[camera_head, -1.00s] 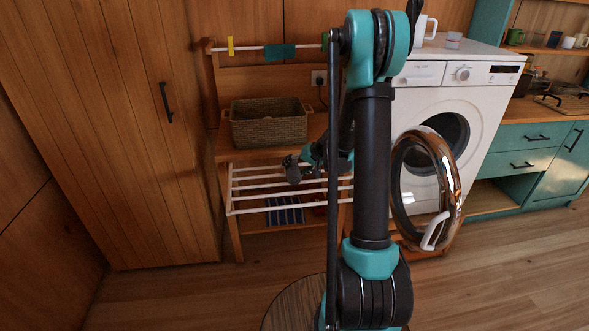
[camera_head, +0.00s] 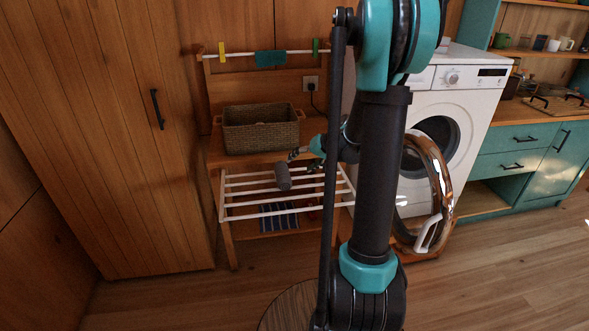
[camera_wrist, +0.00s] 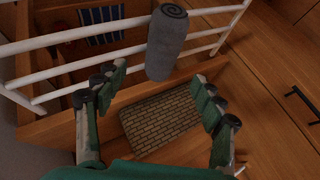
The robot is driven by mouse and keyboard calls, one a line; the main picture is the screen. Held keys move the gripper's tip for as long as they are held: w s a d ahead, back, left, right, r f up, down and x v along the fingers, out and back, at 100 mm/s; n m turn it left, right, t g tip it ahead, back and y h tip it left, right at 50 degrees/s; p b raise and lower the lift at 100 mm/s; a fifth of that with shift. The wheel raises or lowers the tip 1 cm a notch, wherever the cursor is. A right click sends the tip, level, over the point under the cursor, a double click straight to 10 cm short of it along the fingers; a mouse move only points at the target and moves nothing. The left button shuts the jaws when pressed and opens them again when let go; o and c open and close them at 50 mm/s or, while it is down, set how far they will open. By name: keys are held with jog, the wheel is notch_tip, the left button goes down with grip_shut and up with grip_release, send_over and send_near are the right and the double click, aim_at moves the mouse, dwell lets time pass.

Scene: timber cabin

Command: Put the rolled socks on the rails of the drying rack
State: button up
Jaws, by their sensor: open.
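The rolled socks (camera_head: 283,177) are a dark grey roll lying across the white rails of the drying rack (camera_head: 262,217). In the wrist view the roll (camera_wrist: 166,45) lies over the rails (camera_wrist: 60,36), with its spiral end facing up in the picture. My gripper (camera_wrist: 159,76) is open, its two fingers spread either side of the roll's near end and clear of it. In the head view my gripper (camera_head: 302,154) is small, just above and right of the roll, and partly hidden by my arm. Whether the roll touches every rail under it cannot be told.
A wicker basket (camera_head: 260,130) stands on the wooden shelf behind the rails; it also shows below the gripper in the wrist view (camera_wrist: 160,122). A striped cloth (camera_head: 278,216) lies beneath the rails. The washing machine's open door (camera_head: 436,190) juts out at right.

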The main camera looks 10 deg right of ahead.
jog(key=s+f+n+g+h, duration=0.1)
jog(key=s+f+h, duration=0.1)
jog(key=s, duration=1.2)
jog(key=s+f+n+h, duration=0.1)
jog(key=s+h, duration=0.3)
jog(key=s, duration=1.1)
jog(key=shift+a+f+g, duration=0.25)
jog(key=shift+f+g, duration=0.1)
jog(key=shift+g, duration=0.05)
